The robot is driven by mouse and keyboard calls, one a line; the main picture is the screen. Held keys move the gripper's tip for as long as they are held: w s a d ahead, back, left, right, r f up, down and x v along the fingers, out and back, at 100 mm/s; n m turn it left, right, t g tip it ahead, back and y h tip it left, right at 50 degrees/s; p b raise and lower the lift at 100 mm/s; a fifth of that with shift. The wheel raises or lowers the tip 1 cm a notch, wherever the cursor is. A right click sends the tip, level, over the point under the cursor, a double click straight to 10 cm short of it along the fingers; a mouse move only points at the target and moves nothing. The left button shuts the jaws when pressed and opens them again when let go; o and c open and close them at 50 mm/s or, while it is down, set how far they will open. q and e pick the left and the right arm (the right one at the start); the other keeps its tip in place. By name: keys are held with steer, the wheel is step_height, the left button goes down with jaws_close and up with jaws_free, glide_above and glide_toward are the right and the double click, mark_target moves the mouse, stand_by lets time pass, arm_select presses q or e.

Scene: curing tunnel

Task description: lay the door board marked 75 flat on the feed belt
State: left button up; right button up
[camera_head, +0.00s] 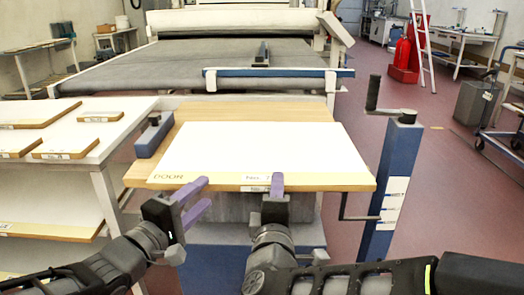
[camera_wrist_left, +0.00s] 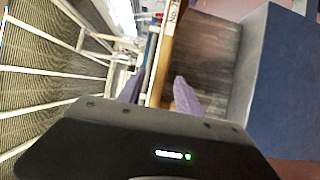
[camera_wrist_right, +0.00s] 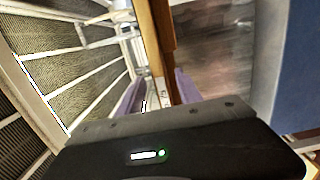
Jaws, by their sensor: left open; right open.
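The feed belt (camera_head: 200,65) is the wide grey surface behind. My left gripper (camera_head: 203,196) is open at the board's front left edge. My right gripper (camera_head: 277,184) is open at the front edge near the middle, one purple finger showing over the top. In the right wrist view, the board's edge (camera_wrist_right: 158,45) runs between the open fingers.
A blue bar (camera_head: 275,72) crosses the belt's near edge. A blue post with a crank (camera_head: 395,170) stands right of the board, a blue block (camera_head: 154,138) left. A white table (camera_head: 70,120) with smaller boards stands at left.

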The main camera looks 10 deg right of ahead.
mark_target(220, 175)
arm_select(q)
steer(key=shift+x, duration=3.8)
arm_select(e)
steer(key=shift+x, duration=3.85)
arm_select(q)
jaws_close()
arm_select(e)
jaws_close()
arm_select(q)
steer(key=shift+r, duration=0.2)
arm_select(e)
steer(key=shift+r, duration=0.2)
